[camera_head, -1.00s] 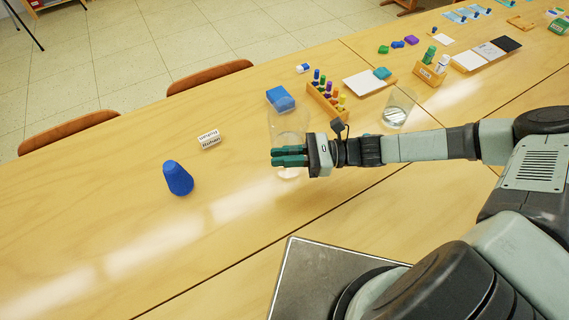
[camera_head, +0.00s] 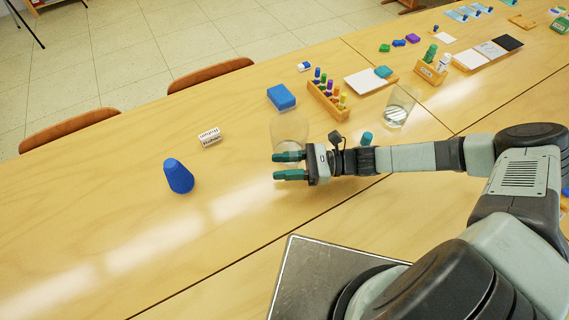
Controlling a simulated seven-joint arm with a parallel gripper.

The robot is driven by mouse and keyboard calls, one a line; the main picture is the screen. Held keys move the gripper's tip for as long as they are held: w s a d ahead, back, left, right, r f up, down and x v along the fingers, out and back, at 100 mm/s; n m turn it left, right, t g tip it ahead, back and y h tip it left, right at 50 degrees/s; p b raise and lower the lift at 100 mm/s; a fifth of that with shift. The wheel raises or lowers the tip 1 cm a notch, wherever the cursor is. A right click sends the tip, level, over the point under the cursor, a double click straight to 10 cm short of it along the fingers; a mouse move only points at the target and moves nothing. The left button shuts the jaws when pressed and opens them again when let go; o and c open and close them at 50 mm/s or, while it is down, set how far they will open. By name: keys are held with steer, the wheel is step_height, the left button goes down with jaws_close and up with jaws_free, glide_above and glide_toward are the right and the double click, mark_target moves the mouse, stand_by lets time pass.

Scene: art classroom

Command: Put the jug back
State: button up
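A clear, see-through vessel (camera_head: 290,128), which looks like the jug, stands upright on the near table, left of centre. Its lower part is partly hidden by my gripper (camera_head: 283,166). My gripper points left, with its two teal fingers apart and nothing visible between them. The upper finger overlaps the vessel's base in the picture; I cannot tell whether it touches. A second clear vessel (camera_head: 398,106) with a greyish bottom stands further right, beyond my arm.
A blue block (camera_head: 281,97) and a wooden rack (camera_head: 326,102) of coloured pens stand behind the clear vessel. A blue cone (camera_head: 178,177) and a small labelled block (camera_head: 209,138) are to the left. A teal-topped item (camera_head: 366,138) shows behind my wrist. The table's front left is clear.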

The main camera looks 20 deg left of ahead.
steer(key=shift+r, duration=0.15)
steer(key=shift+w+d, duration=0.15)
steer(key=shift+d, duration=0.15)
steer(key=v, duration=1.1)
steer(key=shift+d, duration=0.25)
